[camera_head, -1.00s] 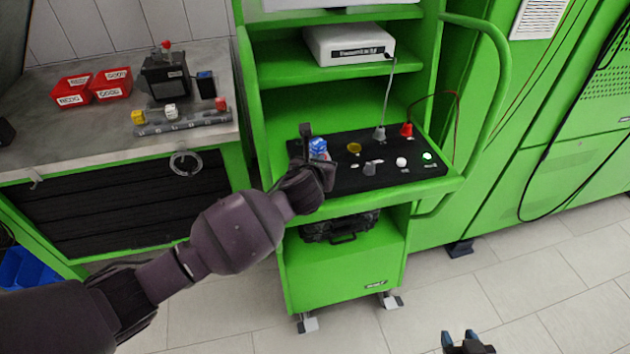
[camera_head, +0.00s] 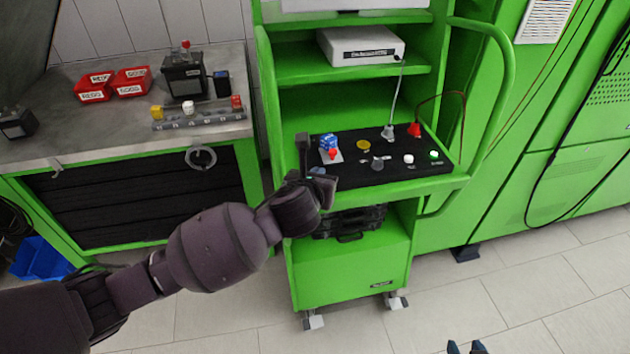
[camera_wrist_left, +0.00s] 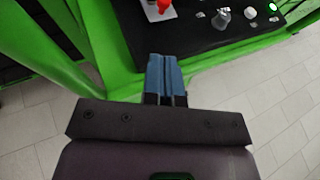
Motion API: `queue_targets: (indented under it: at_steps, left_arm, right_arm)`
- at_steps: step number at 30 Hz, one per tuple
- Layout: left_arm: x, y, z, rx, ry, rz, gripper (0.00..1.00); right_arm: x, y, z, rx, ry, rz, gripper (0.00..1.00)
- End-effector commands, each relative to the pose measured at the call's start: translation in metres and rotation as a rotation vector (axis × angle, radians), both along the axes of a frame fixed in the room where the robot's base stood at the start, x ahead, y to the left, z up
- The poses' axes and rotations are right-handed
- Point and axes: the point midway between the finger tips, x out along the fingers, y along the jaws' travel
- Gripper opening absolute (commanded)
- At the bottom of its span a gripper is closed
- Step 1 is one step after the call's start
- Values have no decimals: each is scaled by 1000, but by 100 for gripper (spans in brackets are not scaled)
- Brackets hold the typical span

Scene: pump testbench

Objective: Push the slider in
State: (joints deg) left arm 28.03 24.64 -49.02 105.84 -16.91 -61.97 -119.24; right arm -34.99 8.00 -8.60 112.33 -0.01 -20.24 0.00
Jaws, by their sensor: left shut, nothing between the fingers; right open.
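The black panel (camera_head: 395,172) lies on the green cart's shelf. At its left end stands a blue piece with a red part (camera_head: 331,148) on a light plate; the red part also shows at the top of the left wrist view (camera_wrist_left: 163,6). I cannot tell which part is the slider. My left gripper (camera_head: 319,171) is at the panel's front left edge, in front of the blue piece and apart from it. In the left wrist view its blue fingers (camera_wrist_left: 165,78) are together and empty. My right gripper (camera_head: 467,347) is open at the bottom edge, low over the floor.
Knobs and buttons stand on the panel, with a grey connector (camera_head: 388,132) and a red one (camera_head: 414,130) on cables. A white device (camera_head: 360,46) sits on the shelf above. A workbench (camera_head: 105,135) with red bins (camera_head: 132,81) is at left. The floor at right is clear.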

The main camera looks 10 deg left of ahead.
Motion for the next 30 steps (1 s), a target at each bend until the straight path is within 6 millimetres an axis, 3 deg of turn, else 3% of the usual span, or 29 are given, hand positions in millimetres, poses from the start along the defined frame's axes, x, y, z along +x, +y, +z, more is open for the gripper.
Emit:
queue_targets:
  at_steps: [9,25,30]
  left_arm:
    - [-20,3,9,0,0,1,0]
    - [-20,3,9,-4,0,3,0]
    - [-20,1,10,-124,12,39,0]
  right_arm:
    - [-3,0,-2,0,5,-2,43]
    - [-4,-1,-4,-1,10,-2,43]
    - [-4,-1,-4,-1,10,-2,43]
